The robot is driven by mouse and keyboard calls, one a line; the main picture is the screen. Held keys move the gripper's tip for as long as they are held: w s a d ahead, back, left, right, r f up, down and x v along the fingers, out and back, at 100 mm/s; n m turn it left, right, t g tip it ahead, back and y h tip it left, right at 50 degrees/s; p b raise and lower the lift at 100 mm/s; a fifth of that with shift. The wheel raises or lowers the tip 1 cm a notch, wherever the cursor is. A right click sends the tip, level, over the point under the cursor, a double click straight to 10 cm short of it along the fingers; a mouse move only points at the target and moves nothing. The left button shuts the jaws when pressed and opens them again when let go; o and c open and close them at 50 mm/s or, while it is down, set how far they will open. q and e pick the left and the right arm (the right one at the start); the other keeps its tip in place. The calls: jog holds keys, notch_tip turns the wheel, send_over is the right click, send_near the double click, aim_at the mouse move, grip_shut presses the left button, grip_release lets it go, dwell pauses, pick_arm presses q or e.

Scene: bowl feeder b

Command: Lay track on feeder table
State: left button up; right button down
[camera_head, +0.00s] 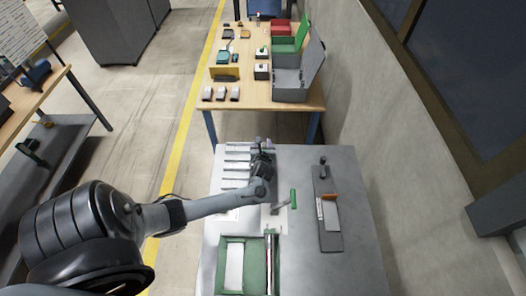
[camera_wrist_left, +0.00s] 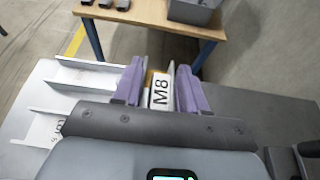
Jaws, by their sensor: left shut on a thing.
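The grey feeder table (camera_head: 350,262) stands in front of me. Several pale channel-like tracks (camera_head: 237,166) lie along its far left part; they also show at the left of the left wrist view (camera_wrist_left: 85,78). My left gripper (camera_head: 263,147) is over the far edge of this table, beside the tracks. In the left wrist view its purple fingers (camera_wrist_left: 159,88) are shut on a pale piece marked M8 (camera_wrist_left: 160,92). I cannot tell from its visible end whether it is a track. In the head view my gripper mostly hides it. My right gripper is not in view.
A green tray (camera_head: 225,258) with a pale block and a metal cylinder (camera_head: 270,262) are at the table's near left. A green-handled tool (camera_head: 292,199) and a dark plate (camera_head: 331,240) with an orange-edged part lie right. A wooden table (camera_head: 262,98) with boxes stands beyond.

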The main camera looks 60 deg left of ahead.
pick_arm(q)
jog(key=shift+f+b, duration=0.4)
jog(key=shift+f, duration=1.4)
jog(key=o, duration=1.2)
jog(key=shift+f, duration=0.15)
jog(key=shift+s+d+r, duration=0.1)
jog(key=shift+d+r, duration=0.1)
jog(key=shift+r, duration=0.05)
jog(key=p+v, duration=0.2)
jog(key=v, duration=0.8)
jog(key=shift+d+p, duration=0.25)
jog(key=shift+p, duration=0.1)
jog(key=shift+o, duration=0.6)
jog(key=shift+s+d+r, duration=0.25)
jog(key=shift+s+d, duration=0.15)
jog(key=shift+d, duration=0.1)
